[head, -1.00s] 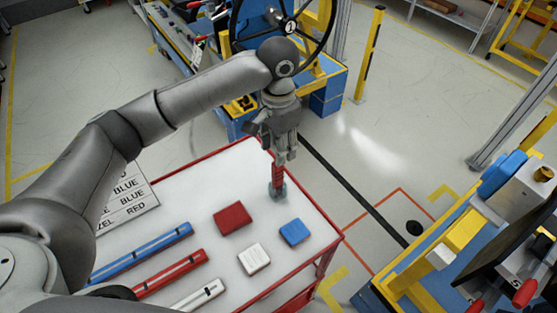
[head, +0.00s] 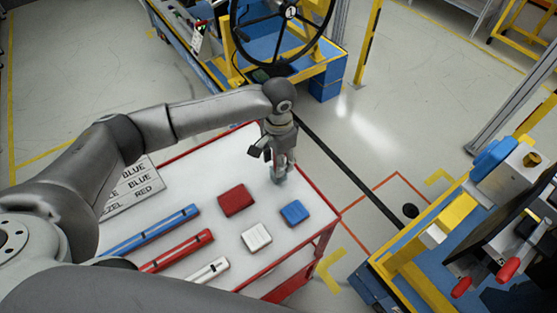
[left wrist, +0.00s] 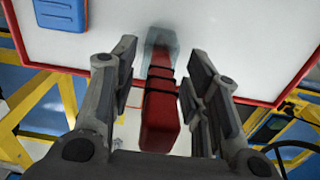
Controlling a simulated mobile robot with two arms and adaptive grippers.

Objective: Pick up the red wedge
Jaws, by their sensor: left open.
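The red wedge (left wrist: 160,118) is a tall red piece with dark bands. It stands in a small grey translucent holder (left wrist: 160,40) on the white tabletop. In the left wrist view it lies between the two fingers of my left gripper (left wrist: 154,80), which are open with a gap on each side. In the head view my left gripper (head: 280,172) points down over the holder near the table's far right edge and mostly hides the wedge. My right gripper is not in view.
The red-rimmed white table (head: 205,168) also bears a red block (head: 237,199), a blue block (head: 294,212), a white block (head: 257,237), blue, red and white bars, and a label sheet (head: 130,187). A steering wheel stand (head: 285,35) is behind; another workstation is at right.

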